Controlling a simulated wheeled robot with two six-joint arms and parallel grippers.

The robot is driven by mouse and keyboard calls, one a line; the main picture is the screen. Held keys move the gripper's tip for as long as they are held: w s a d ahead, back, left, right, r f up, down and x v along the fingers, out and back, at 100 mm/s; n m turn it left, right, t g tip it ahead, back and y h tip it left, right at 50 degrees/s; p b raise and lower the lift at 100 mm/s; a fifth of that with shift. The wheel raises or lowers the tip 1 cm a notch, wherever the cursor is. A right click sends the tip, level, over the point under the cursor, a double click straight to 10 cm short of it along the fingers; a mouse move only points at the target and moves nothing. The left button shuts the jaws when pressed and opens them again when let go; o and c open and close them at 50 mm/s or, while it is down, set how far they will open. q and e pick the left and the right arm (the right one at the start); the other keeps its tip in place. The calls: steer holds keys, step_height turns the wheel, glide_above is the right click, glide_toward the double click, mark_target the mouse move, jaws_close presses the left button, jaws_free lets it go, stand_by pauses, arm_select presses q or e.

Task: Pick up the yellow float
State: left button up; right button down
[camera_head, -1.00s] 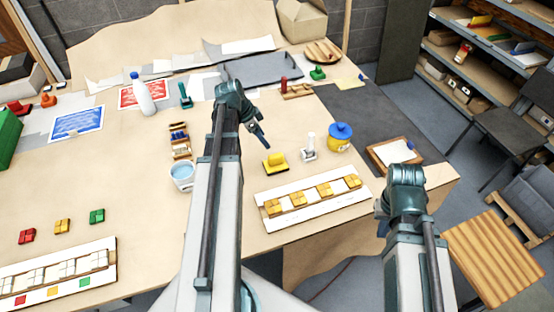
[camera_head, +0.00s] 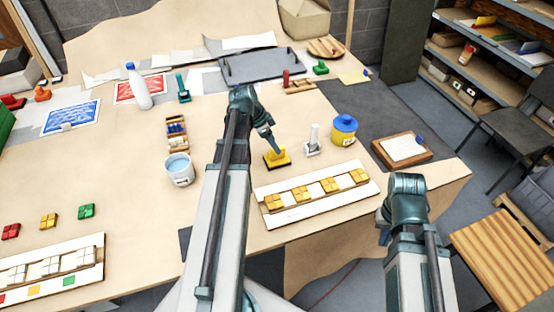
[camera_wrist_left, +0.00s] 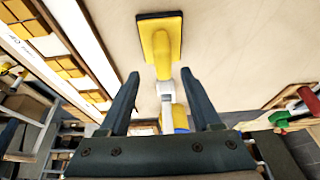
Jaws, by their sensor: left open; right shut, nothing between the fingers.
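The yellow float (camera_head: 282,161) has a yellow block body with a dark base and lies on the table behind the tile strip. My left gripper (camera_head: 270,147) is open just above it, its fingers overlapping the float in the head view. In the left wrist view the float (camera_wrist_left: 155,32) shows its yellow body and handle ahead of the two spread fingers (camera_wrist_left: 160,88); nothing is between the fingertips. My right gripper (camera_head: 384,237) is shut and empty, mostly hidden at the table's front edge beside my right arm.
The tile strip (camera_head: 335,205) lies in front. A water cup (camera_head: 181,172) stands left. A framed board (camera_head: 402,148) lies at the right.

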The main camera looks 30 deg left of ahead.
mark_target(277, 155)
arm_select(q)
steer(key=b+x, duration=0.4)
steer(key=x, duration=0.1)
steer(key=shift+a+f+b, duration=0.25)
steer(key=shift+a+b, duration=0.1)
steer(key=shift+b, duration=0.05)
steer(key=shift+r, duration=0.15)
steer(key=shift+c, duration=0.2)
jaws_close()
